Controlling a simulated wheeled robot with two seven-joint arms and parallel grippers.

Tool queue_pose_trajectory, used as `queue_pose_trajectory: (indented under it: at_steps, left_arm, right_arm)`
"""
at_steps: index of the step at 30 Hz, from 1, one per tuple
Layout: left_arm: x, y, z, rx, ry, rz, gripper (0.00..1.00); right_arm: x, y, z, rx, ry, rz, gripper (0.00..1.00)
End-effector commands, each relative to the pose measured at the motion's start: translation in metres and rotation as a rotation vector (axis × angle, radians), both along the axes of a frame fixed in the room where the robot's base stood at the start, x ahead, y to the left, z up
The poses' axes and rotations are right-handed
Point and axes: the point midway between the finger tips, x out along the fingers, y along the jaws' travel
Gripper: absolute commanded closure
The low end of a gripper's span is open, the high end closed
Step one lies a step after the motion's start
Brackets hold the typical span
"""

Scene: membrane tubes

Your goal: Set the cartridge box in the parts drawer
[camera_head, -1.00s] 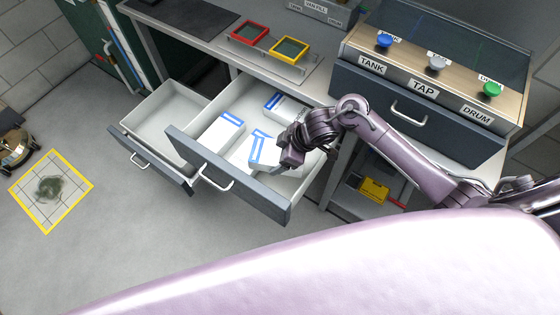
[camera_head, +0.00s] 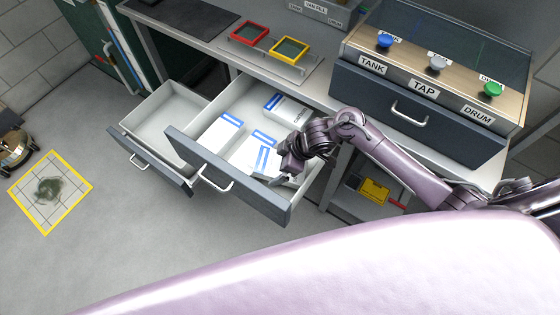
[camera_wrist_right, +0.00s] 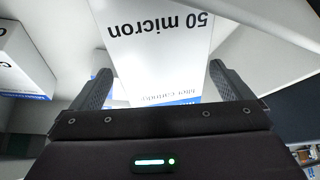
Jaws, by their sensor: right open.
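The parts drawer (camera_head: 180,147) is pulled open and holds white boxes with blue bands. The cartridge box (camera_head: 262,142) lies in its front part, partly hidden by my right gripper (camera_head: 284,174). In the right wrist view the box (camera_wrist_right: 157,60) shows "50 micron" print. My right gripper (camera_wrist_right: 163,88) is open there, its fingers apart on either side of the box's near end. I cannot tell whether a finger touches it. My left gripper is not in view.
Two similar boxes lie in the drawer, one at the left (camera_head: 222,130) and one at the back (camera_head: 288,108). A smaller open drawer (camera_head: 150,160) to the left is empty. The bench (camera_head: 420,135) with labelled knobs stands right of the drawer.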

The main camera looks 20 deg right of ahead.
Motion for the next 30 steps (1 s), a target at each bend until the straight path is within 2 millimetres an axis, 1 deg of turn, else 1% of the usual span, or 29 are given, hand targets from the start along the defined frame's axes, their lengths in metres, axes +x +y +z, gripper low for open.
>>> queue_pose_trajectory:
  at_steps: [5,12,15,18,22,30]
  left_arm:
    - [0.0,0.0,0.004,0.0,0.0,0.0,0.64]
    - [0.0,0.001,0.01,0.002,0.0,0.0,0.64]
    - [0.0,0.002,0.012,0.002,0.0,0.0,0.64]
    - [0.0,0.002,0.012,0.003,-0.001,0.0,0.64]
    - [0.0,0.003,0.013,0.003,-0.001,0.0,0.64]
    - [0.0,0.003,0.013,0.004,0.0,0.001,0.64]
  right_arm:
    - [-0.005,-0.011,0.022,-0.001,-0.004,0.002,0.01]
    - [-0.018,-0.033,0.067,-0.002,-0.004,0.002,0.01]
    - [-0.023,-0.041,0.082,-0.003,-0.003,0.001,0.01]
    - [-0.026,-0.046,0.093,-0.001,-0.002,0.001,0.01]
    - [-0.028,-0.05,0.101,0.0,0.0,0.0,0.01]
    - [-0.029,-0.051,0.103,0.0,0.001,0.0,0.01]
